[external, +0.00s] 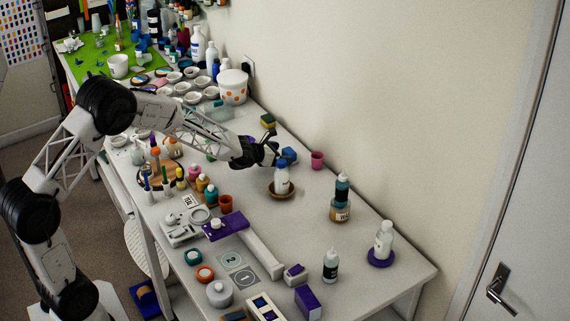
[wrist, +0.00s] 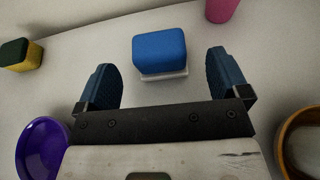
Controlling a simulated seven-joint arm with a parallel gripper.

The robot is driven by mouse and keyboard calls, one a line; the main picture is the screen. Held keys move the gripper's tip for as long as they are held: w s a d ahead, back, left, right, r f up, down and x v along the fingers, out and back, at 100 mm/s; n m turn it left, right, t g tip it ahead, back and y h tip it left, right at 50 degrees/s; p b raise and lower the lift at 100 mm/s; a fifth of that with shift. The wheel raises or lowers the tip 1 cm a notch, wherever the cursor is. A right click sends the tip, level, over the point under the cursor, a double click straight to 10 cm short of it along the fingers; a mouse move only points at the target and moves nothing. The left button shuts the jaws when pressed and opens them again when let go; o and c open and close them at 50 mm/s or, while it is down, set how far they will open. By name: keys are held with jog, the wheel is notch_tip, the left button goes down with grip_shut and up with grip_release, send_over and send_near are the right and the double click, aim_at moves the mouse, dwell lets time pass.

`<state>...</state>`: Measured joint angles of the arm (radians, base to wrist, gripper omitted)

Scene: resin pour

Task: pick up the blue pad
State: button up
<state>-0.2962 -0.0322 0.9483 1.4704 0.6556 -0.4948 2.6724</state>
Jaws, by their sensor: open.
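The blue pad (wrist: 160,50) is a rounded block with a pale base, lying on the table in the upper middle of the wrist view. In the external view the blue pad (external: 289,154) shows just beyond my gripper (external: 274,147). In the wrist view my gripper (wrist: 172,80) is open and empty, with one dark blue finger on each side. The pad lies between and just ahead of the two fingertips, and I see no contact.
A yellow and dark green sponge (wrist: 22,55) lies left, and a pink cup (wrist: 221,9) stands beyond right. A purple dish (wrist: 42,146) is at lower left. The wall is behind.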

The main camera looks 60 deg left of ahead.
aim_at(291, 150)
jog(key=shift+w, duration=0.1)
jog(key=shift+x, duration=2.55)
jog(key=shift+f, duration=0.1)
jog(key=c, duration=1)
jog(key=shift+r, duration=1.6)
jog(key=shift+s+r, duration=0.25)
jog(key=s+d, duration=0.1)
jog(key=s, duration=0.4)
jog(key=s+d+r, duration=0.1)
jog(key=s, duration=0.4)
jog(key=s+d, duration=0.1)
jog(key=s, duration=0.4)
jog(key=shift+s+d+r, duration=0.1)
jog(key=shift+d+r, duration=0.05)
jog(key=shift+d, duration=0.05)
